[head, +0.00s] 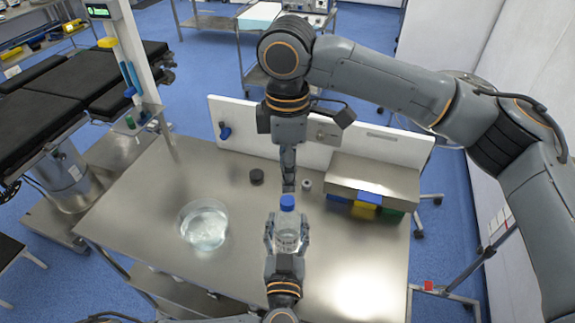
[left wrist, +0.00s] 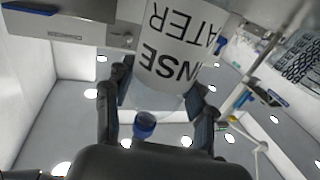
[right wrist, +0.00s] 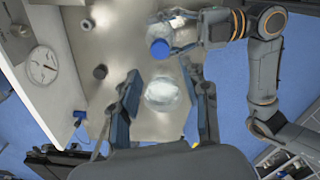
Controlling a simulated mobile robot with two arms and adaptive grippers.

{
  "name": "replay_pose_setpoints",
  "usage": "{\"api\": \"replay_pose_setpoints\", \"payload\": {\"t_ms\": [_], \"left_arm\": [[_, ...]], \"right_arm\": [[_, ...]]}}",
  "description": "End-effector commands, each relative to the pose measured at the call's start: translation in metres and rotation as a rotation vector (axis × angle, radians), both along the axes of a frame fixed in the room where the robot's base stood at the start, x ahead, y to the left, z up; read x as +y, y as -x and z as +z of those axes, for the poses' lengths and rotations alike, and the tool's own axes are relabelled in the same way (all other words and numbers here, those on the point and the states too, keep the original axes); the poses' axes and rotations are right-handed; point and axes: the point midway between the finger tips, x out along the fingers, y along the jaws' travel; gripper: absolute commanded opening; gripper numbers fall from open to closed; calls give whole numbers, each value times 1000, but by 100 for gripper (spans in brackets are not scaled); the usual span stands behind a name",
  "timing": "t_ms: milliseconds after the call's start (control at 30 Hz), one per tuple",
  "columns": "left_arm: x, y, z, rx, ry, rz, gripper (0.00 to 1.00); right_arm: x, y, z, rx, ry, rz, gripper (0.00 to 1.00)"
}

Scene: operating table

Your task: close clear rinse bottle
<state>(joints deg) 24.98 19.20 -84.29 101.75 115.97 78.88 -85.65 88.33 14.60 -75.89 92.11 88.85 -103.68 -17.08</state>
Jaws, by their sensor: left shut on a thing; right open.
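The clear rinse bottle (head: 287,230) stands upright with a blue cap (head: 287,203) on its mouth. How tightly the cap sits cannot be seen. My left gripper (head: 286,238) is shut around the bottle's body from the near side. The left wrist view shows the bottle's upside-down label (left wrist: 178,45) and the blue cap (left wrist: 145,124). My right gripper (head: 289,186) points down just behind the bottle. In the right wrist view its fingers (right wrist: 162,76) are apart and empty, with the blue cap (right wrist: 159,48) beyond them.
A clear bowl of liquid (head: 203,225) stands left of the bottle. A dark round cap (head: 257,176) and a small grey piece (head: 306,185) lie behind it. A metal box with coloured bins (head: 365,208) is at the right. A white panel (head: 240,128) borders the back. The table's front right is clear.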

Motion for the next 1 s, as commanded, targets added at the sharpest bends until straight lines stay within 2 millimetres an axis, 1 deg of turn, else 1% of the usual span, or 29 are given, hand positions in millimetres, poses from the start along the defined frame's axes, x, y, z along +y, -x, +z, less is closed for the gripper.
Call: {"api": "replay_pose_setpoints", "payload": {"t_ms": [300,400,567,800,900,1000], "left_arm": [[0,0,0,1,0,0,0],[0,0,0,1,0,0,0],[0,0,0,1,0,0,0],[0,0,0,1,0,0,0],[0,0,0,1,0,0,0],[0,0,0,1,0,0,0]], "right_arm": [[0,0,0,1,1,5,46],[0,0,-5,1,2,5,46],[-1,1,-25,3,2,5,46],[-1,0,-61,2,2,4,46],[-1,0,-72,1,2,4,46],[0,0,-78,1,1,4,46]]}}
